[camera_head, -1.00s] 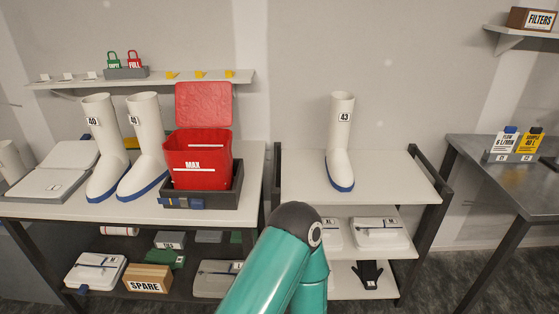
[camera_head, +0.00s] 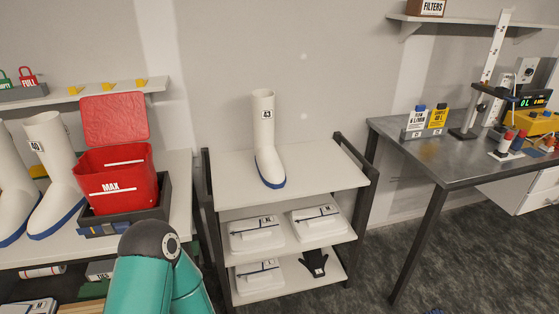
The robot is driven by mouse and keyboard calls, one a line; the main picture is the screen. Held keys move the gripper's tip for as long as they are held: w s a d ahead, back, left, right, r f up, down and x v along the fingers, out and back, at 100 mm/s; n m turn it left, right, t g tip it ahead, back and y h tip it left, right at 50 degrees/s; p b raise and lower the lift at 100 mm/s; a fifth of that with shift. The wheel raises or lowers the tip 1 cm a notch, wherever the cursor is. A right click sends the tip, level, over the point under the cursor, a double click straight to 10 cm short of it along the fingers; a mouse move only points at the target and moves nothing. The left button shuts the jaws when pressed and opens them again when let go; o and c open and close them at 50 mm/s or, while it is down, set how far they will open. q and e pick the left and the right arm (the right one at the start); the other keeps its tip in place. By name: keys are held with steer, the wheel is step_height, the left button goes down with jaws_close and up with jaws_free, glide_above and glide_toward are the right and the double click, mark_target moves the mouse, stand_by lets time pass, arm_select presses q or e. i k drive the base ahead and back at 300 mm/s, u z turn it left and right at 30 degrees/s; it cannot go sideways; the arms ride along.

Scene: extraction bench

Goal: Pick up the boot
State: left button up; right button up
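A white boot (camera_head: 265,140) with a blue sole and a "43" label stands upright on the top shelf of a white rack (camera_head: 325,172), in the middle of the head view. Two more white boots stand on the bench at the left: one labelled "40" (camera_head: 55,175) and one cut by the left edge (camera_head: 14,185). A teal arm of mine rises at the bottom, left of the rack and apart from the boot on it. Neither of my grippers shows.
A red bin (camera_head: 118,178) marked MAX, lid raised, sits in a dark tray on the left bench. The rack's lower shelves hold white packs (camera_head: 257,235) and a black item (camera_head: 314,262). A metal table (camera_head: 465,158) with bottles and instruments stands right. Floor between is clear.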

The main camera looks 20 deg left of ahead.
mark_target(270, 169)
steer(key=u, duration=0.45)
steer(key=i, duration=1)
steer(key=z, duration=0.45)
